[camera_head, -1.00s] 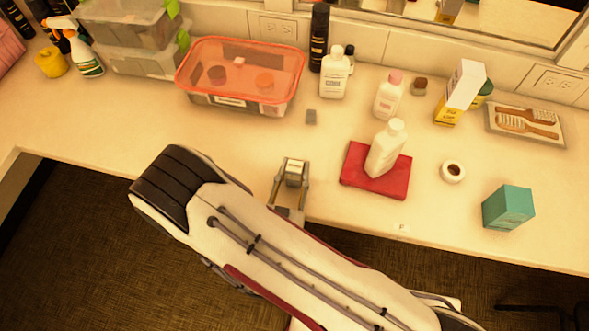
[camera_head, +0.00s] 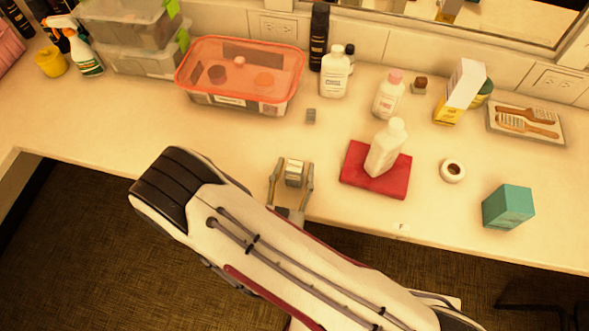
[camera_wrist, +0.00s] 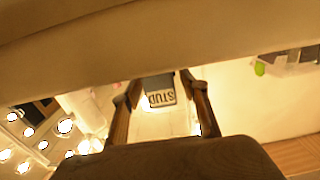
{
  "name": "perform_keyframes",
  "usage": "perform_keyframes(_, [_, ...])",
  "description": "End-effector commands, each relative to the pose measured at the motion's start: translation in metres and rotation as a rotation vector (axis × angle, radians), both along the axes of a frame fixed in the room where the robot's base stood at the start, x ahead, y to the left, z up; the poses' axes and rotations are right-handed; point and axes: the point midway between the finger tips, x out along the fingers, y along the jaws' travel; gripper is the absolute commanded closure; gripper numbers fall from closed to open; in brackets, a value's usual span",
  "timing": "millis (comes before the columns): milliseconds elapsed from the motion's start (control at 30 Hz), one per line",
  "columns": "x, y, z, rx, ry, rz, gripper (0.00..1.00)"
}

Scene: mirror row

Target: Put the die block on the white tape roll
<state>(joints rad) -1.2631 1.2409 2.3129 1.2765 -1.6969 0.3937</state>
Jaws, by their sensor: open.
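A small grey block with a pale face (camera_head: 294,172) is between the fingers of my gripper (camera_head: 291,172), near the counter's front edge. The wrist view shows this block (camera_wrist: 159,90) with a dark face and a white face lettered "STUD". My gripper is open, with a gap visible on each side of the block in the head view. I cannot tell which is the die block. The white tape roll (camera_head: 453,170) lies flat to the right, its dark hole facing up, with nothing on it.
A white bottle (camera_head: 385,150) stands on a red block (camera_head: 376,181) between my gripper and the tape roll. A teal box (camera_head: 508,207) stands right of the roll. A lidded clear bin (camera_head: 240,75), more bottles (camera_head: 335,76) and a brush tray (camera_head: 525,124) are behind. The front-left counter is clear.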

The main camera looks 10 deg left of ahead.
Motion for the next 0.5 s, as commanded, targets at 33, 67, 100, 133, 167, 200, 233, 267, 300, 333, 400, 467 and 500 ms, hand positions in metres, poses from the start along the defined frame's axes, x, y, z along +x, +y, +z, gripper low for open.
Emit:
perform_keyframes(33, [-0.002,0.000,0.000,-0.001,0.001,0.001,0.56])
perform_keyframes(67, [-0.003,0.000,0.000,-0.001,0.001,0.002,0.56])
perform_keyframes(100, [-0.004,0.001,0.000,-0.001,0.001,0.002,0.56])
perform_keyframes(133, [-0.005,0.001,0.000,-0.001,0.001,0.002,0.56])
perform_keyframes(167, [-0.007,0.000,0.000,-0.001,0.001,0.002,0.56])
perform_keyframes(200, [-0.009,0.000,0.000,-0.001,0.001,0.002,0.56])
perform_keyframes(233, [-0.011,0.000,0.000,-0.001,0.001,0.002,0.56])
perform_keyframes(267, [-0.013,0.001,0.000,-0.001,0.001,0.003,0.56])
perform_keyframes(300, [-0.016,0.001,0.000,0.000,0.001,0.003,0.56])
perform_keyframes(333, [-0.018,0.000,0.000,0.000,0.001,0.003,0.56])
perform_keyframes(400, [-0.023,0.001,0.000,-0.001,0.000,0.004,0.56])
perform_keyframes(467, [-0.028,0.002,0.000,0.000,0.000,0.003,0.56])
perform_keyframes(500, [-0.031,0.002,0.001,0.000,0.000,0.003,0.56])
